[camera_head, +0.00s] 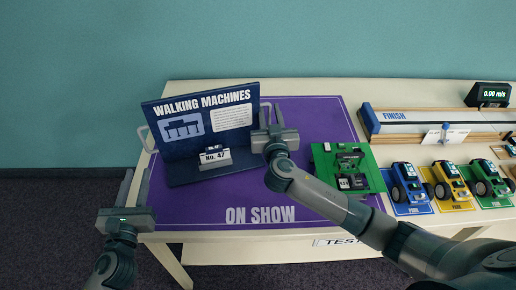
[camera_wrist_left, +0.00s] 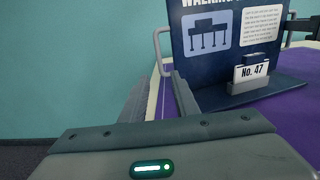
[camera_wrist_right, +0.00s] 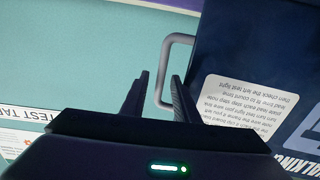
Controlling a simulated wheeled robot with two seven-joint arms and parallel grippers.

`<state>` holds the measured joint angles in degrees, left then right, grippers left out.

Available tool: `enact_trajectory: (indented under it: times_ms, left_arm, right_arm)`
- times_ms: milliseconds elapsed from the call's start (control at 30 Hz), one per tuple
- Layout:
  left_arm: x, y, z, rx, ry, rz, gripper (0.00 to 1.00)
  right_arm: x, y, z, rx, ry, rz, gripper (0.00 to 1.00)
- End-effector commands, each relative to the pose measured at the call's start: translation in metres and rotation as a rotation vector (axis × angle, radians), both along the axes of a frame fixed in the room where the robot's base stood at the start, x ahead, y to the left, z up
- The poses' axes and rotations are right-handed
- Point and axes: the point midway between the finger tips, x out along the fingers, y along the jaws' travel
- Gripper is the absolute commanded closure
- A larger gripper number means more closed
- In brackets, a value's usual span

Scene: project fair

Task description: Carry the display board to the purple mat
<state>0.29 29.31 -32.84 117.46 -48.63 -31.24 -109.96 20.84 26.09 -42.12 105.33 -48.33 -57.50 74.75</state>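The display board (camera_head: 225,118) is dark blue, titled "WALKING MACHINES", with a handle on each side. It stands upright on the purple mat (camera_head: 320,120), near the mat's left part. A small "No. 47" card stands on its base. My left gripper (camera_head: 138,172) is open and empty, in front of the left handle (camera_wrist_left: 157,45) and apart from it. My right gripper (camera_head: 271,106) is open at the right handle (camera_wrist_right: 168,68); in the right wrist view the handle's bar shows between the fingers. Whether the fingers touch it I cannot tell.
A green board with dark parts (camera_head: 347,168) lies at the mat's right side, beneath my right arm. Several toy cars (camera_head: 448,180) and a "FINISH" track (camera_head: 430,118) are further right. The mat's front, marked "ON SHOW", is bare.

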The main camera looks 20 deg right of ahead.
Motion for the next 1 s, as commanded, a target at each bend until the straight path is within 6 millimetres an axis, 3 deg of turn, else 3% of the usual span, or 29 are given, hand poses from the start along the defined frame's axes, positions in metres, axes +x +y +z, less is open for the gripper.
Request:
enact_trajectory:
  times_ms: [267, 800, 1000]
  left_arm:
    - [0.000, 0.000, 0.000, 0.000, 0.000, 0.000, 0.72]
    - [0.000, 0.000, 0.000, 0.000, 0.000, 0.000, 0.72]
    - [0.000, 0.000, 0.000, 0.000, 0.000, 0.000, 0.72]
  right_arm:
    - [-0.015, 0.004, -0.001, 0.002, 0.002, 0.001, 0.72]
    - [-0.097, 0.019, -0.001, 0.002, 0.002, 0.001, 0.72]
    - [-0.114, 0.023, -0.001, 0.000, 0.001, 0.000, 0.72]
